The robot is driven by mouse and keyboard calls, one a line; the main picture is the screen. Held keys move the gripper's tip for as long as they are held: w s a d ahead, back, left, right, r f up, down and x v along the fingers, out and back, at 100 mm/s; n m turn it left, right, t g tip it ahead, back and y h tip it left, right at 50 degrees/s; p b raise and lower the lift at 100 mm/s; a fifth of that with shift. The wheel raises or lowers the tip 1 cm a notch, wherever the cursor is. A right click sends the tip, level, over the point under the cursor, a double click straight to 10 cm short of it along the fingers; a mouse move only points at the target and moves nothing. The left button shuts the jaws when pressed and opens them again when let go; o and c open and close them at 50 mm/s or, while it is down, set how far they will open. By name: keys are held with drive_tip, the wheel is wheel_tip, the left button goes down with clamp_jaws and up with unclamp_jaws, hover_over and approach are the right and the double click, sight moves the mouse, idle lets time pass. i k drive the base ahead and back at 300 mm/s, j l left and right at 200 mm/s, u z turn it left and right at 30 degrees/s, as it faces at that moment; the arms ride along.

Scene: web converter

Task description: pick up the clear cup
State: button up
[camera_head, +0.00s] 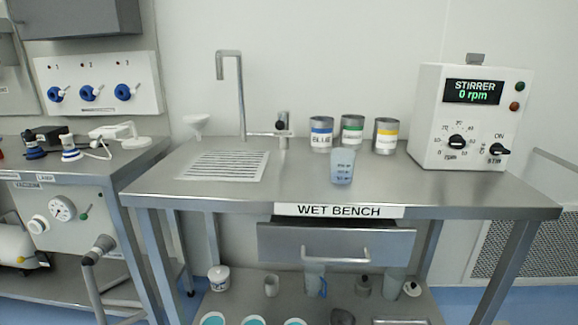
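A clear, bluish cup (342,167) with dark markings stands upright on the steel wet bench (460,192), near its front edge. It is in front of the green-labelled metal can and overlaps its lower part in the picture. On the shelf below, other clear containers (313,283) are partly hidden by the drawer. My gripper is not in view.
Metal cans labelled blue (321,134), green (352,131) and yellow (386,136) stand behind the cup. A stirrer box (471,118) is at right, a faucet (241,95) and drain grille (224,166) at left. A drawer (336,246) hangs below. The bench front is otherwise clear.

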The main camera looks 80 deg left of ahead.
sight(342, 160)
drive_tip(key=u, duration=2.35)
